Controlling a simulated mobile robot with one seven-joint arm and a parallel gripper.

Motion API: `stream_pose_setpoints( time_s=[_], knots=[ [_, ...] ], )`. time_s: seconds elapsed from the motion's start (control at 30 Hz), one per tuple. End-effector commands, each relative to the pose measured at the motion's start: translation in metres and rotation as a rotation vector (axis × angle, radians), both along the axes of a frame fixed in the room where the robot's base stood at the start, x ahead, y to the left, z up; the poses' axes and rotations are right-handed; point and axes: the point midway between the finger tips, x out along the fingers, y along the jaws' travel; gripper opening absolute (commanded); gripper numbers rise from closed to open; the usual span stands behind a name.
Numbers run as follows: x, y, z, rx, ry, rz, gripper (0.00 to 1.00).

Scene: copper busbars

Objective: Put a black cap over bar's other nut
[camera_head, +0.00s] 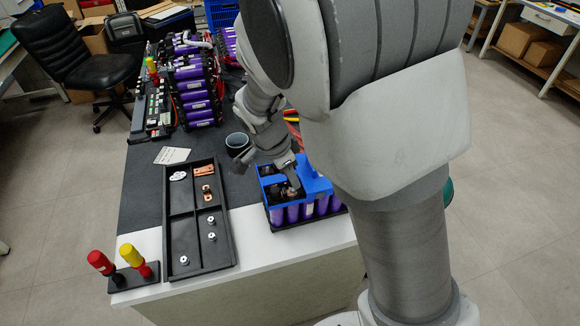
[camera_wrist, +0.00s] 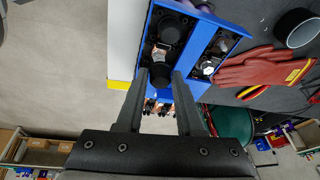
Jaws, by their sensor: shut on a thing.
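My gripper (camera_wrist: 159,82) is shut on a small dark round black cap (camera_wrist: 160,73) between its fingertips, over the blue-topped battery pack (camera_wrist: 202,40). In the head view the gripper (camera_head: 291,185) reaches down to the blue frame of the pack (camera_head: 316,186). Just beyond the held cap in the wrist view, a shiny metal and copper piece (camera_wrist: 160,54) shows in the blue frame's slot. Another black round cap (camera_wrist: 170,30) sits further along that slot. A bare metal nut (camera_wrist: 208,68) shows in the slot to the right. Whether the held cap touches anything below is hidden.
A black divided tray (camera_head: 168,235) left of the pack holds copper bars (camera_head: 204,171) and several nuts (camera_head: 211,219). A dark cup (camera_head: 237,144) stands behind. Red gloves (camera_wrist: 262,70) lie beside the pack. Red and yellow screwdrivers (camera_head: 128,255) stand at the front left.

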Motion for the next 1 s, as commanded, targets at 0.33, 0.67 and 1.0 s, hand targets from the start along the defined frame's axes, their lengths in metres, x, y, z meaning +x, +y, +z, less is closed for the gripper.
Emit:
stream_pose_setpoints(
  time_s=[0.33,0.67,1.0],
  knots=[
    [0.000,0.000,-0.008,0.000,0.000,0.000,0.00],
    [0.000,0.000,-0.022,0.000,-0.001,0.000,0.43],
    [0.000,0.000,-0.022,0.000,-0.001,0.000,0.71]
  ],
)
